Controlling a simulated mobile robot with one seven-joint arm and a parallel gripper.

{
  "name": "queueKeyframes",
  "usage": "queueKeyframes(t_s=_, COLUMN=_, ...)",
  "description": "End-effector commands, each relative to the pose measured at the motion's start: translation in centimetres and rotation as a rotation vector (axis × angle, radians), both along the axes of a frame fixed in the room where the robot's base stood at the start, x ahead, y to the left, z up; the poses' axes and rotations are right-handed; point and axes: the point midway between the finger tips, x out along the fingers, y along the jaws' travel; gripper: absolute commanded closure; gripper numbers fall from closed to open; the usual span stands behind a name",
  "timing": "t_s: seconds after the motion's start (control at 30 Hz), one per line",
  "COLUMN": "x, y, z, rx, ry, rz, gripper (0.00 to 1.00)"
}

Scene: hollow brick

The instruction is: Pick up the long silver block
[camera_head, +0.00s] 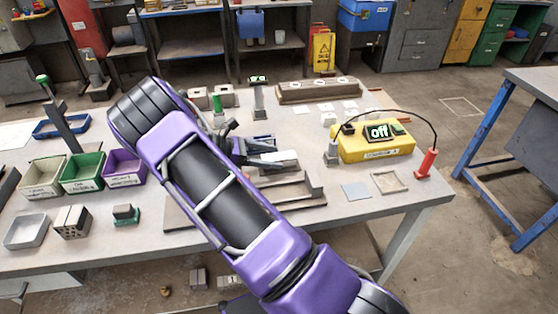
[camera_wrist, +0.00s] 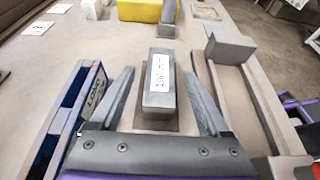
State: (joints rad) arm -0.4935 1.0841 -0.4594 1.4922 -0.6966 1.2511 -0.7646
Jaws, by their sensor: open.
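The long silver block (camera_wrist: 158,101) lies in the middle of the wrist view, with a white printed label on its top. My gripper (camera_wrist: 158,74) is open, with one grey finger on each side of the block. Gaps show between the block and both fingers, so it is not clasped. In the head view my gripper (camera_head: 268,156) is over the middle of the workbench, partly hidden by my purple arm. A pale patch beside the fingers there seems to be the block's label.
A blue bin (camera_wrist: 75,112) marked "LONG" stands close left of my gripper. A wooden tray with raised edges (camera_wrist: 236,100) and an upright grey block (camera_wrist: 228,48) are close on the right. A yellow box (camera_head: 376,145) reading "off" stands beyond. Labelled bins (camera_head: 82,172) are at left.

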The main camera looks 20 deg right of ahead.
Motion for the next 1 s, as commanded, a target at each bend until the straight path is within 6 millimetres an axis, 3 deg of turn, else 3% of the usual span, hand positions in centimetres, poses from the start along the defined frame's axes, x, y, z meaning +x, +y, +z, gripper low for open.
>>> queueKeyframes(t_s=0.2, x=-0.02, y=-0.08, z=-0.06, rx=0.0, ry=0.0, rz=0.0, gripper=0.2)
queueKeyframes(t_s=0.23, x=-0.02, y=-0.08, z=-0.07, rx=0.0, ry=0.0, rz=0.0, gripper=0.24)
queueKeyframes(t_s=0.67, x=-0.01, y=-0.03, z=-0.06, rx=0.0, ry=0.0, rz=0.001, gripper=1.0)
queueKeyframes(t_s=1.0, x=0.0, y=-0.02, z=-0.05, rx=0.0, ry=0.0, rz=0.001, gripper=1.0)
